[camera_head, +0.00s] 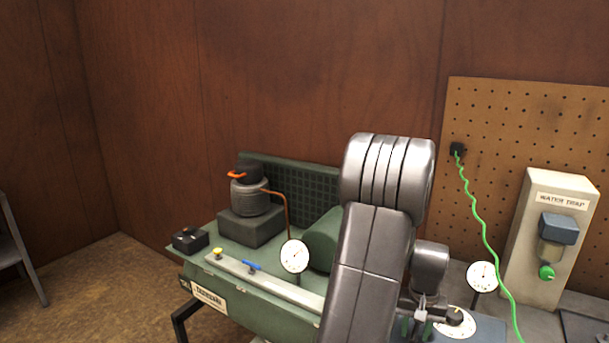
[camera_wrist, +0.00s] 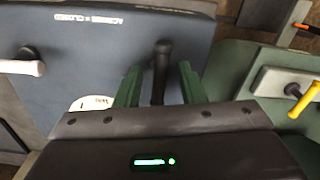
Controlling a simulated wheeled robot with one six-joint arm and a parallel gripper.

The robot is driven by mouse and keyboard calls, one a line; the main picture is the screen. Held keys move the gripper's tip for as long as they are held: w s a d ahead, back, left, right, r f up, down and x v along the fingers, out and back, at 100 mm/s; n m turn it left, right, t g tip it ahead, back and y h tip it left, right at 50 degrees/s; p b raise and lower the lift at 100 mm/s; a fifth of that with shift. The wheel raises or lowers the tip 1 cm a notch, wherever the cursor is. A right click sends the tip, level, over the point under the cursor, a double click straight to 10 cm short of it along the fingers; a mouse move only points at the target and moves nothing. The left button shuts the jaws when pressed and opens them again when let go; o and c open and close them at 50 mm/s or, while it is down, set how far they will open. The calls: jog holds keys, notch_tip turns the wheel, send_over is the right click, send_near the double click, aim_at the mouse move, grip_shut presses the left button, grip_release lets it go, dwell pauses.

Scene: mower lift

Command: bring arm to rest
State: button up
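My gripper (camera_wrist: 159,85) shows two green fingers standing apart in the wrist view. A dark lever (camera_wrist: 160,68) on a blue-grey panel (camera_wrist: 100,55) shows in the gap between them, with space on both sides. I cannot tell how far it is from the fingers. In the head view my gripper (camera_head: 415,328) is low, right of my large grey arm link, over the bench's right part and beside a round dial (camera_head: 455,322). The arm hides part of the bench.
A green machine (camera_head: 260,300) with a gauge (camera_head: 294,257), blue lever and copper pipe stands left of my arm. A second gauge (camera_head: 482,276), a water trap box (camera_head: 548,240), a green coiled cord (camera_head: 480,225) and a pegboard (camera_head: 520,120) are at right. Floor shows at left.

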dwell(0.3)
notch_tip(320, 180, up, 14)
jog(key=b, duration=0.1)
notch_tip(320, 180, down, 14)
jog(key=shift+r+p, duration=0.1)
jog(key=shift+p, duration=0.4)
jog(key=m+p, duration=0.2)
jog(key=m, duration=0.4)
jog(key=m+p, duration=0.3)
jog(key=m, duration=0.3)
jog(key=shift+w+r, duration=0.1)
jog(key=shift+r, duration=0.3)
notch_tip(320, 180, up, 8)
jog(key=shift+r+b, duration=0.1)
jog(key=shift+b, duration=0.55)
jog(key=shift+a, duration=0.1)
